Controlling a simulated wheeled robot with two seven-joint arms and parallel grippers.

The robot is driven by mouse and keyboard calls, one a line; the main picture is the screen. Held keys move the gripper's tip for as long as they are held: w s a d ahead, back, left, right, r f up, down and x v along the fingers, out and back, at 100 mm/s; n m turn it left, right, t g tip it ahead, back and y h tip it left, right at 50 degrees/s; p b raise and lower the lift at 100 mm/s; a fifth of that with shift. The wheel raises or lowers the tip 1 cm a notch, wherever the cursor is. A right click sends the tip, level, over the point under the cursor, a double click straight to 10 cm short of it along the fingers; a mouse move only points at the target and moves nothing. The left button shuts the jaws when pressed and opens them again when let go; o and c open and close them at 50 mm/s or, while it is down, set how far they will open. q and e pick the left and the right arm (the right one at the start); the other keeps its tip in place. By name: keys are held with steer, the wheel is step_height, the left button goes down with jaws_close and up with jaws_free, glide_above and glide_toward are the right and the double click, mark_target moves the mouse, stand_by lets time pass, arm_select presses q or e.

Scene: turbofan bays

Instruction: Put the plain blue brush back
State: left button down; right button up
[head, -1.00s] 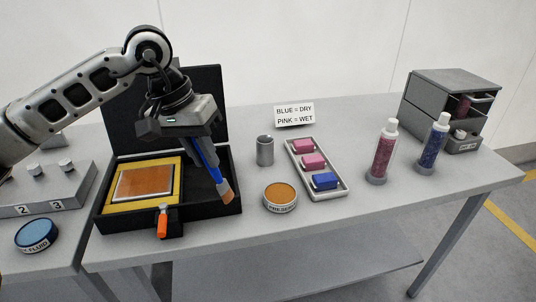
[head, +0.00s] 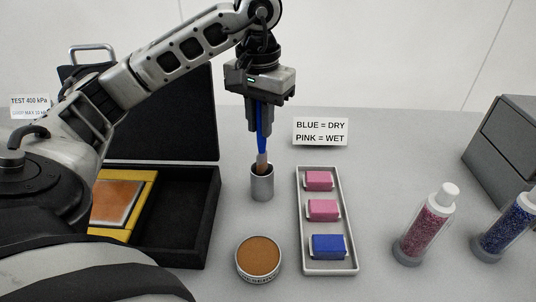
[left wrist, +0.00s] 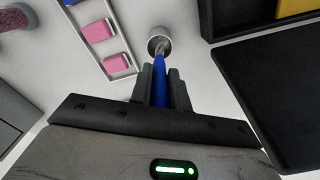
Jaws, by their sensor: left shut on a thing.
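The blue brush (head: 261,138) is held upright, bristles down, by my left gripper (head: 262,125), which is shut on its handle. Its brown bristle tip is at the mouth of the small grey cup (head: 262,185); whether it is inside the rim I cannot tell. In the left wrist view the blue handle (left wrist: 159,85) runs between the fingers toward the cup (left wrist: 159,40). My right gripper is not in view.
A tray (head: 301,245) with two pink blocks and one blue block lies right of the cup. A round tin (head: 258,258) stands in front. The open black case (head: 190,215) is to the left. Two bottles (head: 425,225) (head: 508,225) and a grey drawer unit (head: 505,140) stand right.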

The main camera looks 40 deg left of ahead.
mark_target(260, 153)
arm_select(q)
steer(key=shift+s+f, duration=0.15)
steer(key=shift+f, duration=0.9)
step_height(260, 153, down, 4)
steer(key=shift+f, duration=0.1)
steer(key=shift+f, duration=0.1)
steer(key=c, duration=1.3)
jaws_free()
steer(key=shift+c, duration=0.2)
